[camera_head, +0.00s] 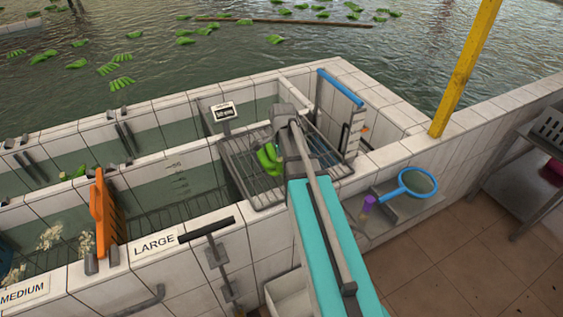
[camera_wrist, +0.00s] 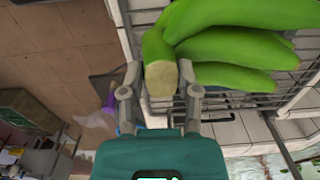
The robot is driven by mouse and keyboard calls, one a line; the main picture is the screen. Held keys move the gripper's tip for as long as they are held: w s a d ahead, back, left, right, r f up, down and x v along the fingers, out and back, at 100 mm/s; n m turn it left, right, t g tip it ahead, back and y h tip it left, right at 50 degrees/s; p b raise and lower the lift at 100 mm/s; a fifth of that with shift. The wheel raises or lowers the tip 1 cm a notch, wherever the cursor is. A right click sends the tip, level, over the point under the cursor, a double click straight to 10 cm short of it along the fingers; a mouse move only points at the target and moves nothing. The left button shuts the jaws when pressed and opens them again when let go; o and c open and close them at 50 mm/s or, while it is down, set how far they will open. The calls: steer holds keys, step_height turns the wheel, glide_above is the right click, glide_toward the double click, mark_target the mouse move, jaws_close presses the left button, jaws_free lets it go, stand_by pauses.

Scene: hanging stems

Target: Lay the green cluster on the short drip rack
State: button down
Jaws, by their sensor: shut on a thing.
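The green cluster (camera_head: 267,159) is a hand of green bananas with a pale cut stem. In the wrist view the cluster (camera_wrist: 235,48) fans out up and to the right from its stem. My gripper (camera_wrist: 161,82) is shut on the stem, one finger on each side. In the head view my gripper (camera_head: 280,142) is partly hidden by my own arm. The drip rack (camera_head: 236,178) is a grey wire rack across the tank's end, and the cluster is over it. Rack wires (camera_wrist: 301,78) show behind the bananas. I cannot tell whether the cluster touches the wires.
An orange panel (camera_head: 103,212) stands at the tank wall by the LARGE label (camera_head: 154,245). A small display (camera_head: 223,112) stands behind the rack. A blue-edged wall (camera_head: 340,88), a yellow post (camera_head: 465,70) and a blue-rimmed strainer (camera_head: 417,182) are to the right.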

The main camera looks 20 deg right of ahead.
steer(key=w+d, duration=0.8)
steer(key=w, duration=0.2)
steer(key=shift+d+r+t, duration=0.15)
steer(key=shift+t, duration=0.25)
steer(key=shift+f+b, duration=1.9)
steer(key=shift+f, duration=0.35)
steer(key=shift+c, duration=1.2)
jaws_free()
steer(key=shift+s, duration=0.1)
steer(key=s+a+n+b, duration=0.1)
steer(key=s+a+n, duration=1.7)
steer(key=s+a, duration=0.3)
steer(key=shift+s+a+f+g, duration=0.35)
steer(key=shift+a+f+g, duration=0.05)
steer(key=shift+a, duration=0.75)
